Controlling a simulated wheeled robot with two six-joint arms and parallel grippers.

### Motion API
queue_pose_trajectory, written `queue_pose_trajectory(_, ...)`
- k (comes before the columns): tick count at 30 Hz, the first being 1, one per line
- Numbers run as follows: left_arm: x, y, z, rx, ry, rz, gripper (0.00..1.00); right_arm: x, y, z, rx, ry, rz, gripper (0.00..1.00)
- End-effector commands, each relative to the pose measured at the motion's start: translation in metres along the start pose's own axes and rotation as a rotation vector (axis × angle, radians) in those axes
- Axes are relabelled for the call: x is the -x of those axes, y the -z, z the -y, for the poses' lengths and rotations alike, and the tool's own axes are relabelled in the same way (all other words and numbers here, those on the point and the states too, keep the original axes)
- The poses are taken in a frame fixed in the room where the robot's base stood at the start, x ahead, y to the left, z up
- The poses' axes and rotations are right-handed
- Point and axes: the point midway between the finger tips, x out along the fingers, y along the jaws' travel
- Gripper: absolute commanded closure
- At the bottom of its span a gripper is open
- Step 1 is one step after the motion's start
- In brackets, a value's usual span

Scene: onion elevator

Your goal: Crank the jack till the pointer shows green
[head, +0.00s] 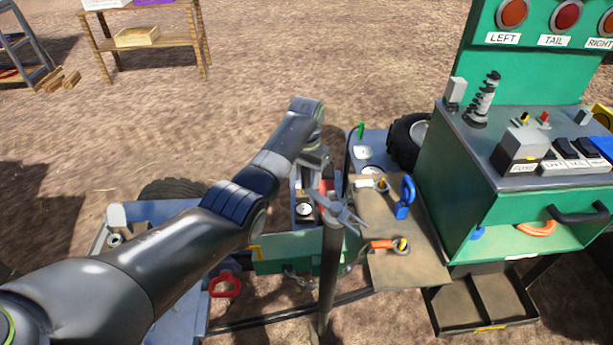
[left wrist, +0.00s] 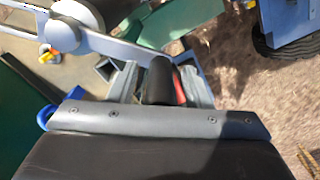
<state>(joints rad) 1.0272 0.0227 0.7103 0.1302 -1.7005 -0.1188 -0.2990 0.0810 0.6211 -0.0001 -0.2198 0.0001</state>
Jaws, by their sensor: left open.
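In the left wrist view the gripper (left wrist: 158,88) is open. A dark rounded grip (left wrist: 157,80) shows between its fingers, but I cannot tell whether they touch it. A grey bar (left wrist: 120,47), which looks like the crank arm, runs from a round hub (left wrist: 62,32) towards that grip. A small white dial (head: 304,210) sits left of the gripper; its pointer and colours are too small to read. My right gripper is not in view.
A brown board (head: 415,262) right of the post holds a blue clamp (head: 405,198) and an orange-handled item (head: 384,245). A green control cabinet (head: 465,165) stands at the right. A green panel (head: 295,255) lies behind the post. A wooden shelf (head: 150,45) stands far back on open dirt.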

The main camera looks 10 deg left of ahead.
Motion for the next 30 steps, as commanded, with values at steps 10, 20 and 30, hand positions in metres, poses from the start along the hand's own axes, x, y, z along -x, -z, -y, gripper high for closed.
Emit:
queue_pose_trajectory(10, 0.064, 0.002, 0.0, -0.001, 0.003, -0.008, 0.55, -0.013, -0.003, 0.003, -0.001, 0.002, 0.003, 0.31)
queue_pose_trajectory(20, 0.137, 0.0, 0.0, 0.0, 0.0, 0.0, 0.55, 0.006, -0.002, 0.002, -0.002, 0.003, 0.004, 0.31)
queue_pose_trajectory(30, 0.167, 0.001, -0.001, -0.001, 0.0, 0.0, 0.55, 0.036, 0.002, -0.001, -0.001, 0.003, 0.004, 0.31)
